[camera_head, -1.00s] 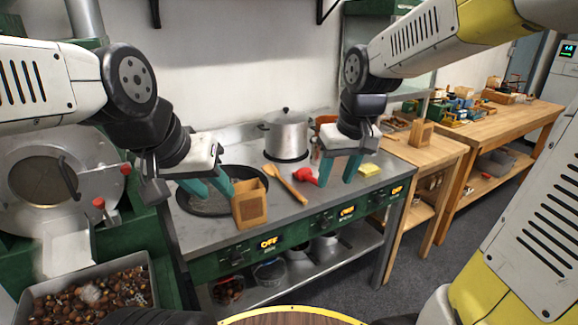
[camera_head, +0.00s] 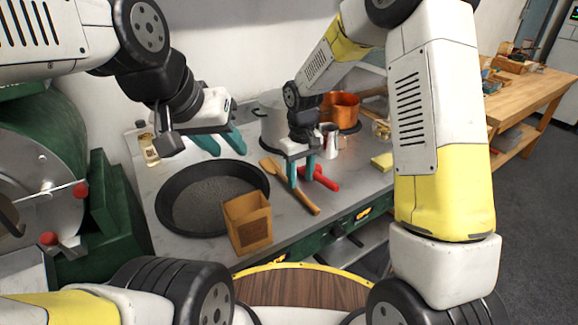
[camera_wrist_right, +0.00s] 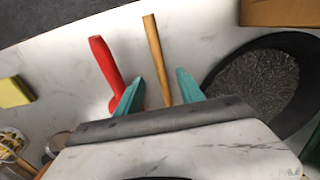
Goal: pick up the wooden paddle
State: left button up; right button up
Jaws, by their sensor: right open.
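The wooden paddle (camera_head: 306,202) lies on the grey counter, its handle pointing to the front right. My right gripper (camera_head: 301,182) is above the paddle with its two teal fingers apart, hiding part of it. In the right wrist view, the paddle's handle (camera_wrist_right: 155,55) runs up between the open fingertips (camera_wrist_right: 160,78), with nothing clamped. The paddle's far end is hidden behind the gripper there. My left gripper (camera_head: 228,150) is above the counter behind the pan, fingers apart and empty.
A red-handled tool (camera_wrist_right: 104,60) lies close beside the paddle. A dark pan (camera_head: 165,212) and a brown box (camera_head: 246,222) are to its left. A steel pot (camera_head: 270,128), copper pot (camera_head: 343,105), metal jug (camera_head: 330,142) and yellow sponge (camera_head: 382,161) stand around the back and right.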

aim_at(300, 192)
notch_tip(300, 192, down, 5)
grip_shut()
dwell(0.3)
